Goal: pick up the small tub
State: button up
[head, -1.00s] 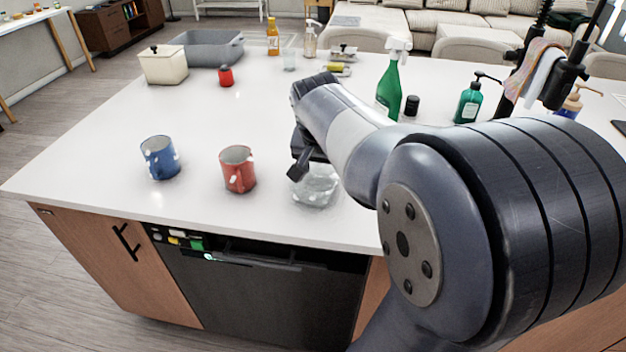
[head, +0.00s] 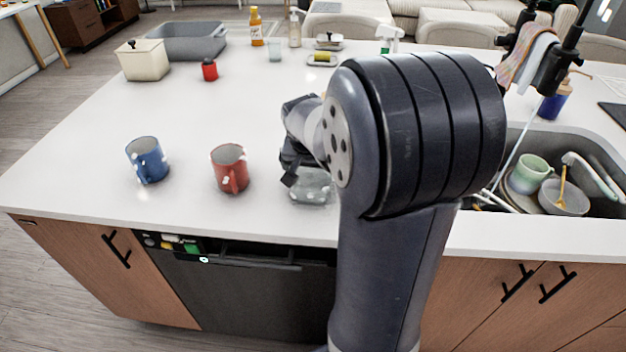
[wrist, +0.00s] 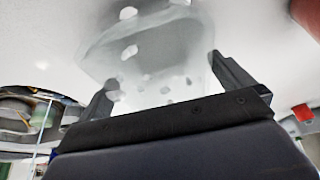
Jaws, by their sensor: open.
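The small tub (head: 312,188) is a clear, greyish container standing on the white island top, to the right of the red mug. My gripper (head: 288,172) is at its upper left in the head view, partly hidden by my own arm. In the wrist view the tub (wrist: 155,50) shows see-through with whitish spots. My gripper (wrist: 165,82) is open there, with one finger on each side of the tub's near part. I cannot tell whether the fingers touch it.
A red mug (head: 229,168) and a blue mug (head: 147,159) stand to the left. A cream canister (head: 143,62), a red jar (head: 209,70) and a grey bin (head: 188,42) stand farther back. The sink (head: 610,205) with dishes is at right. The counter's middle is clear.

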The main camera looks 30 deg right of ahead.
jog(key=shift+f+b, duration=0.25)
jog(key=shift+b, duration=0.05)
dwell(0.5)
jog(key=c, duration=0.8)
jog(key=shift+c, duration=0.2)
